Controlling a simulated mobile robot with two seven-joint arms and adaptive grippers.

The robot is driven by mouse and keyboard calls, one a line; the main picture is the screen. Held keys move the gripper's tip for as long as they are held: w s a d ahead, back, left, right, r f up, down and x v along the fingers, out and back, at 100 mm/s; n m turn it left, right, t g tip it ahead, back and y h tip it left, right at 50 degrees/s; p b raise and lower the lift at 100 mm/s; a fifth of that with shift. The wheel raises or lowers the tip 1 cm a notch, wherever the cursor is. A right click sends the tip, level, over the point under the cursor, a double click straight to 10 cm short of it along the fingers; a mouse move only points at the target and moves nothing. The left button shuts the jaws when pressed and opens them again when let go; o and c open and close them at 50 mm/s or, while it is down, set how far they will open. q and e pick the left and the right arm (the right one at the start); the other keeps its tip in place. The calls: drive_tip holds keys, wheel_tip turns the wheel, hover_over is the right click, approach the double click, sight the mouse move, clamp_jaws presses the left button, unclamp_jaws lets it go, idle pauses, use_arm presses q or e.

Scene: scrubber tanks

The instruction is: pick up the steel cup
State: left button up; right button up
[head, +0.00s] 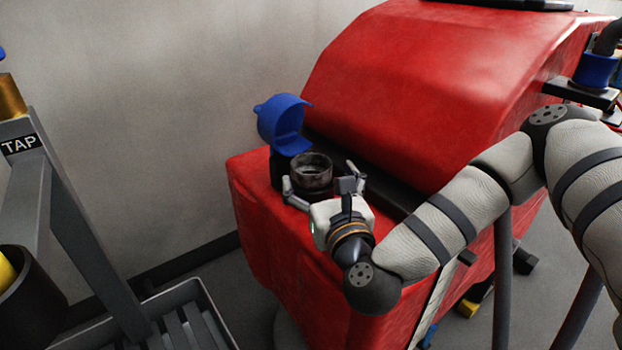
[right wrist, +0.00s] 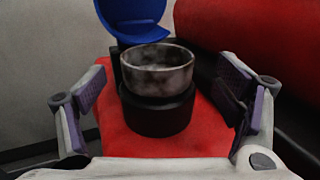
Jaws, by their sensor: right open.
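The steel cup (head: 312,170) is a dark, worn, round metal cup. It is upright on a black round neck on top of the red machine. In the right wrist view the cup (right wrist: 157,77) sits centred above the black neck (right wrist: 158,115). My right gripper (head: 320,177) is open, one finger on each side of the cup. In the right wrist view gaps show between both fingers and the cup, with the fingers nearer the camera. The cup's contents cannot be made out. My left gripper is not in view.
A raised blue lid (head: 283,123) stands right behind the cup. The red machine body (head: 420,80) rises behind and to the right. A grey stand with a TAP label (head: 20,144) and a slatted tray (head: 190,294) are at the left.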

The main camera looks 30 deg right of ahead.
sight(307, 156)
drive_tip(key=x, duration=0.4)
drive_tip(key=shift+w+r, duration=0.15)
drive_tip(key=shift+w, duration=0.2)
drive_tip(key=c, duration=1.2)
drive_tip(key=shift+r, duration=0.1)
drive_tip(key=shift+c, duration=0.3)
